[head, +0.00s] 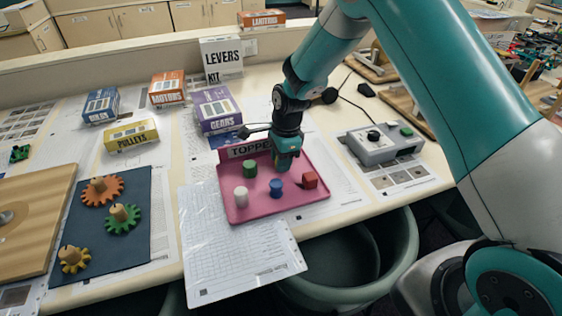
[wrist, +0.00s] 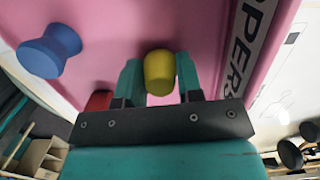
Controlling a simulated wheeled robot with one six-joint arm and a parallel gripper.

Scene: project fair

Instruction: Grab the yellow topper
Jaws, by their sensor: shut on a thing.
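The yellow topper (wrist: 159,72) shows in the wrist view between the two teal fingers of my gripper (wrist: 158,80), which is shut on it. In the head view my gripper (head: 287,160) is over the back right part of the pink tray (head: 235,207), and the yellow topper is hidden behind the fingers. A blue topper (head: 276,187), a red topper (head: 310,180), a green topper (head: 250,168) and a white topper (head: 241,196) stand on the tray around it. The blue topper (wrist: 49,51) and part of the red one (wrist: 98,101) also show in the wrist view.
A grey box with a knob and green button (head: 382,144) stands right of the tray. The purple gears box (head: 217,110) is behind it. Papers (head: 235,250) lie at the front left, and a bin (head: 355,265) stands below the table edge.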

